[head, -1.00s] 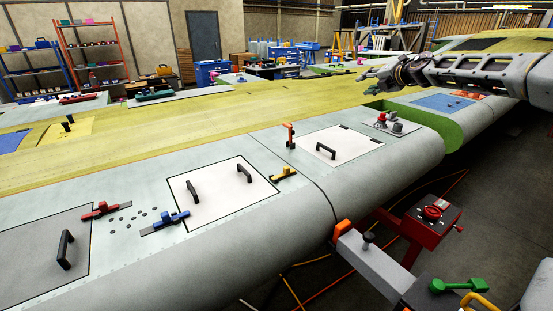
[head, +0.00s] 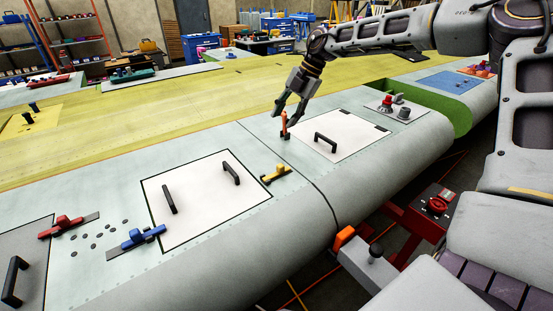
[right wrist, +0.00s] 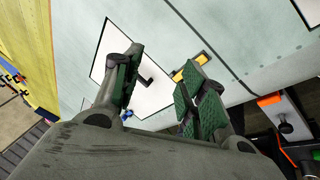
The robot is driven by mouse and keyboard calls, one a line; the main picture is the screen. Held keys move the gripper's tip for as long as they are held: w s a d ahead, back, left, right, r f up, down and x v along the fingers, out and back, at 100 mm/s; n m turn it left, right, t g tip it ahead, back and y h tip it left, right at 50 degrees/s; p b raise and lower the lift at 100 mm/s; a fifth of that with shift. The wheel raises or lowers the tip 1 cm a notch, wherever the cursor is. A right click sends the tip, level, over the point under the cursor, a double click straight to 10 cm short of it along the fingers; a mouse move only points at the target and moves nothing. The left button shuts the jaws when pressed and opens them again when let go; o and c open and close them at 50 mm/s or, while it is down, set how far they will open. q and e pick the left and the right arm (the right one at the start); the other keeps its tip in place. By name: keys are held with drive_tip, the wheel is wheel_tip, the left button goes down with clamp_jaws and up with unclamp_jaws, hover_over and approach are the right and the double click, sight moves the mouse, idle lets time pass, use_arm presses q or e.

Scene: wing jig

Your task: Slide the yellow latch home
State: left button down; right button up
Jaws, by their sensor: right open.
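The yellow latch (head: 276,174) lies on the grey wing skin by the right edge of the white two-handled panel (head: 195,208). My right gripper (head: 287,114) is open and empty, pointing down farther back on the wing. In the head view its fingertips overlap the top of an upright orange lever (head: 285,128); I cannot tell whether they touch it. In the right wrist view, the yellow latch (right wrist: 190,69) shows beyond the open fingers (right wrist: 167,68), partly covered by the right one. My left gripper is not in view.
A blue latch (head: 135,240) and a red latch (head: 66,224) sit at the left. A second white panel (head: 345,130) with one black handle lies right of the lever. Red and grey knobs (head: 388,108) stand farther right. The skin around the yellow latch is mostly clear.

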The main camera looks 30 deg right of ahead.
sight(281, 165)
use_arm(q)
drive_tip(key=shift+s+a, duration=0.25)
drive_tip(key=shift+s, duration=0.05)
use_arm(e)
drive_tip(key=s+m+g, duration=0.1)
drive_tip(key=s+m, duration=0.1)
drive_tip(key=s+m+g, duration=0.1)
drive_tip(key=s+m, duration=0.1)
drive_tip(key=s, duration=0.1)
drive_tip(key=shift+d+f+m+g, duration=0.15)
drive_tip(key=shift+f+m+g, duration=0.05)
drive_tip(key=shift+m+g, duration=0.1)
drive_tip(key=shift+s, duration=0.1)
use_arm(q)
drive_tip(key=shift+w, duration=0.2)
use_arm(e)
drive_tip(key=shift+f, duration=0.1)
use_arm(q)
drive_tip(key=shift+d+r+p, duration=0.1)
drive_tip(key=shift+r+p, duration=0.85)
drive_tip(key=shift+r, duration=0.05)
use_arm(e)
drive_tip(key=shift+x, duration=6.8)
clamp_jaws()
